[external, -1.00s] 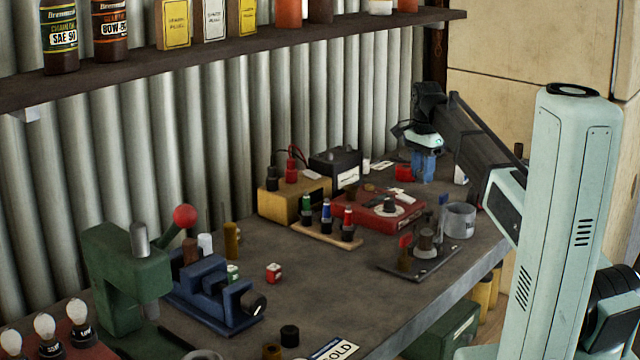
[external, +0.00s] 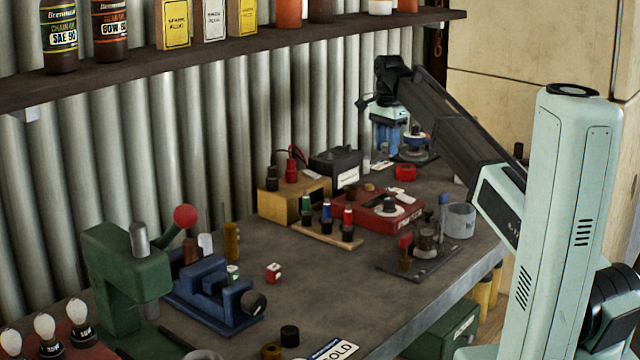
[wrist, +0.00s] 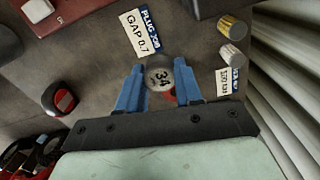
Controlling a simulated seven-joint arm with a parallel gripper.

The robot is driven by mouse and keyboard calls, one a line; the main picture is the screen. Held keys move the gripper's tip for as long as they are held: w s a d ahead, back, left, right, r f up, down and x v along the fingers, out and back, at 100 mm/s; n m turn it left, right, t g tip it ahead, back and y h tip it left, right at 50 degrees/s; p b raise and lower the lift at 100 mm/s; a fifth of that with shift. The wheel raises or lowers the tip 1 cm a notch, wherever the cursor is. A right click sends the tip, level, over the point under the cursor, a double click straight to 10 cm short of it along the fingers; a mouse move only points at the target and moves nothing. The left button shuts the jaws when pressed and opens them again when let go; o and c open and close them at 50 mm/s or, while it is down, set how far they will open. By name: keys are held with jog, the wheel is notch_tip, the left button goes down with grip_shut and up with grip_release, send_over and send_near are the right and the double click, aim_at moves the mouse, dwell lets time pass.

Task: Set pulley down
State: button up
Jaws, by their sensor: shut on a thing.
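In the wrist view my gripper (wrist: 160,92) has its two blue fingers closed on the sides of a round grey piece marked 34, which I take to be the pulley (wrist: 158,75). A bit of red shows just beneath its lower right edge. In the external view my gripper (external: 385,142) is over the far end of the bench, near the corrugated wall. The pulley cannot be made out there, and I cannot tell its height above the bench.
A dark-based stand (external: 416,153) is just right of my gripper. A red block (external: 405,172) and black box (external: 337,163) are nearer. The wrist view shows a gap card (wrist: 140,33), two small cylinders (wrist: 232,25) (wrist: 231,56) and a small card (wrist: 228,82).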

notch_tip(320, 180, down, 9)
jog(key=shift+f, duration=0.1)
dwell(0.4)
jog(key=shift+f, duration=0.1)
jog(key=o, duration=1)
jog(key=shift+o, duration=0.2)
notch_tip(320, 180, up, 12)
jog(key=shift+r, duration=0.2)
